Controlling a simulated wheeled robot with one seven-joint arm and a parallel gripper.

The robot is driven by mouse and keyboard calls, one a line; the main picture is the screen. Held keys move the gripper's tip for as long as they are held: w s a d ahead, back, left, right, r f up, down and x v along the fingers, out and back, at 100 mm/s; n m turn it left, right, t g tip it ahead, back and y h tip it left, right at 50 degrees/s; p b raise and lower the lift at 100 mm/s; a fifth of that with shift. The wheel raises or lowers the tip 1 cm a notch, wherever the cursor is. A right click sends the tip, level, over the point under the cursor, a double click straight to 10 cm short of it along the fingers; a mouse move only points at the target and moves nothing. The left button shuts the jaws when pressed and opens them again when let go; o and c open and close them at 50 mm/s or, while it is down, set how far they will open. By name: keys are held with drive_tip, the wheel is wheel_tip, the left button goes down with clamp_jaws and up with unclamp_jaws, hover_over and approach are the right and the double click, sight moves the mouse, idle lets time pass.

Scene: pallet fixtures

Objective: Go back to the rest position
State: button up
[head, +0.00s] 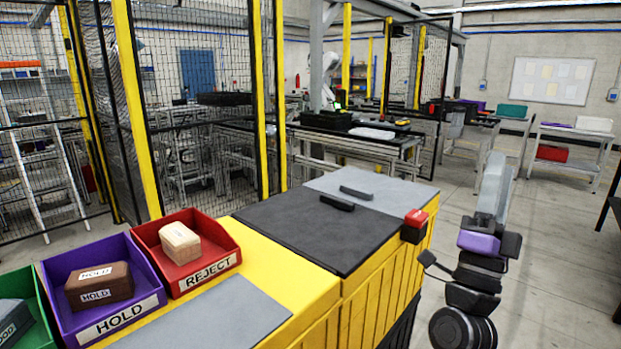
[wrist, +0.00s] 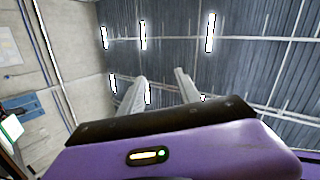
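My gripper (head: 494,172) is at the right in the head view, pointing up above its purple wrist body, beside the yellow bench and over the floor. In the wrist view its two grey fingers (wrist: 160,78) stand apart with only the ceiling behind them. Nothing is between them, and it touches nothing that I can see.
The yellow bench (head: 375,301) carries dark and grey lids with black handles and a red button box (head: 416,217). A red REJECT bin (head: 208,273) holds a tan block, a purple HOLD bin (head: 124,318) a brown one. A green bin (head: 45,318) is partly cut off.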

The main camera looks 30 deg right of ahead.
drive_tip(key=s+a+f+n+t+y, duration=0.3)
drive_tip(key=a+f+n+t+y, duration=0.7)
drive_tip(key=a+f+n+y, duration=1.25)
drive_tip(key=s+a+f+n+g+y, duration=0.2)
drive_tip(key=s+a+f+g, duration=0.2)
drive_tip(key=s, duration=0.6)
drive_tip(key=s+a+f+n+g+y, duration=0.1)
drive_tip(key=s+a+f+g, duration=0.3)
drive_tip(key=s+f, duration=0.4)
drive_tip(key=shift+s+f+n+y, duration=0.4)
drive_tip(key=shift+s+n, duration=0.35)
drive_tip(key=shift+s, duration=0.35)
